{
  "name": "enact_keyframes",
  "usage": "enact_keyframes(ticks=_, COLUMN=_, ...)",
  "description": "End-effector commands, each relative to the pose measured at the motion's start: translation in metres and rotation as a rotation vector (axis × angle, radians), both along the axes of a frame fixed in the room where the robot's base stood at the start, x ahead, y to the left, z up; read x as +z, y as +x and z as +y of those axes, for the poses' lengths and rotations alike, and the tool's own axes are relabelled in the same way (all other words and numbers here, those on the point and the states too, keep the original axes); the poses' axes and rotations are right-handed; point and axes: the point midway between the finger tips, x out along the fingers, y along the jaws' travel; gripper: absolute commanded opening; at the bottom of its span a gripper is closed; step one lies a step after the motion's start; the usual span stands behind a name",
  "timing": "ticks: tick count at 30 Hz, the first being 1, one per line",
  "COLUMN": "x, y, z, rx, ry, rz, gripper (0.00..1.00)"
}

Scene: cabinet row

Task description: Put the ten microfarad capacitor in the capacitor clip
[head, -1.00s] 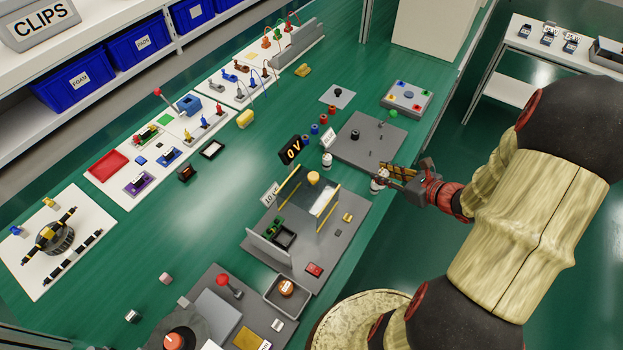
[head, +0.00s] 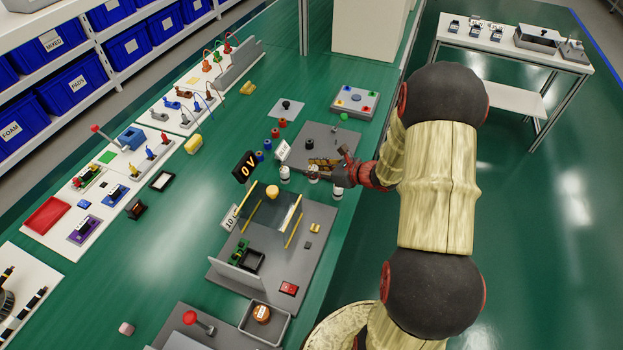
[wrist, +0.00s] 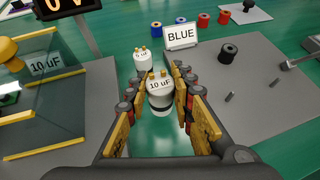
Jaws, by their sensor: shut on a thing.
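My gripper (wrist: 156,92) is shut on a white cylindrical capacitor (wrist: 159,92) marked "10 uF", with brass terminals on top and a dark band low down. In the head view my gripper (head: 318,166) and this capacitor (head: 313,173) are near the table's front edge. A second white capacitor (wrist: 143,61) stands just beyond it; its label is only partly legible. Another white cylinder (head: 338,192) shows below my gripper in the head view. A "10 uF" tag (head: 230,217) stands at the left of a grey fixture (head: 310,228). I cannot make out the clip for certain.
The fixture has a clear panel (wrist: 70,80) and yellow rods left of my gripper. A "BLUE" sign (wrist: 181,36) and a grey pegged board (wrist: 235,70) stand beyond and right. A "0 V" display (head: 245,166) is at the left. Green table shows between fixture and board.

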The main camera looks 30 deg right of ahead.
Motion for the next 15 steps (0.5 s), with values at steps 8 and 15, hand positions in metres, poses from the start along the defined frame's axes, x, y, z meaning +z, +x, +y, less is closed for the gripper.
enact_keyframes(ticks=8, x=-0.023, y=0.011, z=0.001, rx=0.0, ry=0.001, rz=0.001, gripper=0.0)
enact_keyframes(ticks=15, x=-0.043, y=0.011, z=0.0, rx=0.0, ry=0.0, rz=-0.001, gripper=0.0)
